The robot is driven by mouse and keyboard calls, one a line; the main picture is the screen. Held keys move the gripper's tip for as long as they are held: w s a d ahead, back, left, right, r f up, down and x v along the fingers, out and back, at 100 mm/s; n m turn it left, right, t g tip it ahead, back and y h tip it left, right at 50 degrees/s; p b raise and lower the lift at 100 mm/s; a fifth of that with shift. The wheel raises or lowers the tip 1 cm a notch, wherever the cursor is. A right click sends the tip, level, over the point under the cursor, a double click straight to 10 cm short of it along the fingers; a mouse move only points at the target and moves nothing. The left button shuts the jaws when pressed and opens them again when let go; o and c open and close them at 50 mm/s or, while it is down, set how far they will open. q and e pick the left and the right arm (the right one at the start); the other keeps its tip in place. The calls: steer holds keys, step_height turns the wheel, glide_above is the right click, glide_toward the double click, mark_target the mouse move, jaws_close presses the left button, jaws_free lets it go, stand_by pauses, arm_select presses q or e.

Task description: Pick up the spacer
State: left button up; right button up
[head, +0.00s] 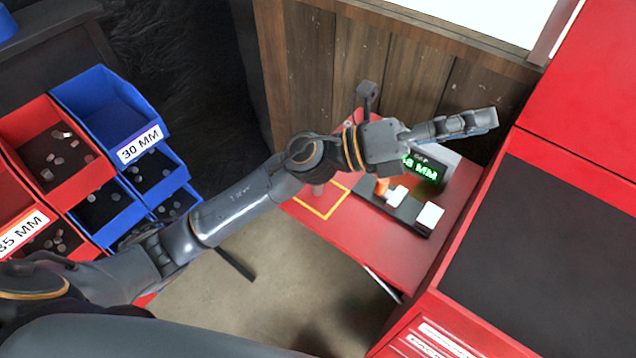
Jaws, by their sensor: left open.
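My left arm crosses the view from the lower left. Its gripper (478,122) is open and empty, above the right part of the red table (404,240), near the wooden wall. Small grey pieces that may be spacers (57,158) lie in the red and blue bins at the left, far from the gripper. A small, partly hidden object (318,188) stands by the yellow square outline (332,212) on the table; I cannot tell whether it is a spacer. My right gripper is not in view.
A dark device with white blocks (429,217) and a green "MM" display (428,170), its number partly hidden, stands on the table. The blue bin (104,104) labelled 30 MM looks empty. A red cabinet (560,228) with a dark top borders the right.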

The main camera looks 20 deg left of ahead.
arm_select(q)
step_height(320, 180, down, 3)
steer(key=s+d+m+g+y, duration=0.2)
steer(key=m+g, duration=0.3)
steer(key=m, duration=0.1)
steer(key=m+y, duration=0.8)
steer(key=y, duration=1.2)
glide_above(318, 185)
steer(key=w+a, duration=0.1)
step_height(318, 185, down, 13)
step_height(318, 185, down, 8)
steer(key=shift+w+f+p, duration=0.1)
steer(key=shift+f+p, duration=0.05)
steer(key=shift+p, duration=1)
steer(key=f+p, duration=0.1)
steer(key=f, duration=0.2)
steer(key=f+p, duration=0.1)
steer(key=shift+d+f+p, duration=0.25)
steer(key=shift+f+p, duration=0.05)
steer(key=shift+f, duration=0.5)
jaws_close()
